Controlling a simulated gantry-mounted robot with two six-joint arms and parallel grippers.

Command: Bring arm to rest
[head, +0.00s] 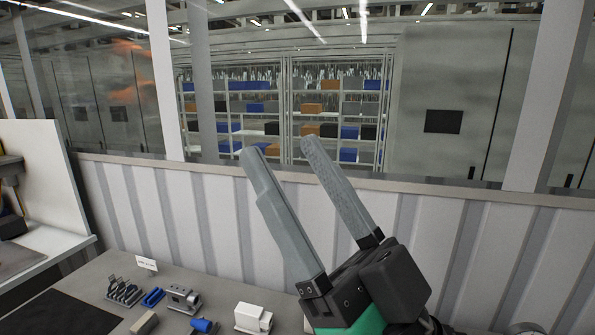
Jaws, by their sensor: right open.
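My right gripper (283,160) is raised in the middle of the head view. Its two long grey fingers point up and to the left, spread apart. The gap between them is empty. Its black body (365,285) and a green part below show at the bottom. The gripper is above the workbench (215,275) and in front of the white corrugated wall. It touches nothing that I can see. My left gripper is not in view.
On the workbench stand a grey-and-blue part (183,298), a blue part (153,297), a white block (253,317), a small sign (147,263) and a black mat (62,314). The corrugated wall (215,210) runs behind the bench. Shelves with coloured bins stand beyond it.

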